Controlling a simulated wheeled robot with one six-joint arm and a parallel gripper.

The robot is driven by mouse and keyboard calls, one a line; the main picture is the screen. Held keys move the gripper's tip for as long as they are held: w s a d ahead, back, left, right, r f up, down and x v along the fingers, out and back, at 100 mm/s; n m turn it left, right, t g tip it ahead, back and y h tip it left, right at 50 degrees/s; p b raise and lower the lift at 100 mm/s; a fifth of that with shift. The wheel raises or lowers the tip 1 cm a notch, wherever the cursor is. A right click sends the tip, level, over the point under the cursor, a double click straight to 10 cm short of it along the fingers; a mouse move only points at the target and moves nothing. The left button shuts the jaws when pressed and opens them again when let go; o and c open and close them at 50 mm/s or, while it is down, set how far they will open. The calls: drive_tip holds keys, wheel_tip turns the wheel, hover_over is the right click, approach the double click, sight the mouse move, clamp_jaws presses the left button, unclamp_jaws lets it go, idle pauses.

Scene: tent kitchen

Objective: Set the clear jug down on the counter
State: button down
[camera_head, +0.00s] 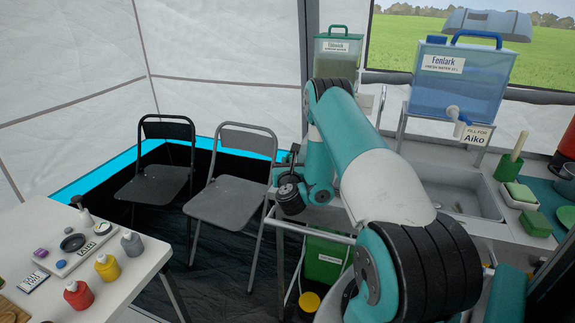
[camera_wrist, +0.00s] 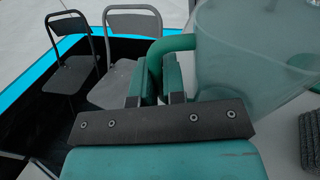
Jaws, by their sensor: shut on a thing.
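The clear jug (camera_wrist: 255,50) fills the upper right of the wrist view, cut off by the frame edge. It looks see-through and empty, with a green handle (camera_wrist: 172,45) on its left side. My gripper (camera_wrist: 157,88) is shut on that handle. A light grey surface shows below the jug; I cannot tell whether the jug touches it. In the head view my arm covers the middle, and I cannot make out the jug or my gripper there. The grey counter (camera_head: 425,150) with a sink recess lies right of my arm.
Two folding chairs (camera_head: 232,180) and a white table (camera_head: 85,265) with bottles are at left.

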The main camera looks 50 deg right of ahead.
drive_tip(key=shift+f+b, duration=0.2)
drive_tip(key=shift+b, duration=0.1)
drive_tip(key=c, duration=1.2)
unclamp_jaws()
drive_tip(key=shift+r, duration=0.1)
drive_tip(key=shift+r, duration=0.15)
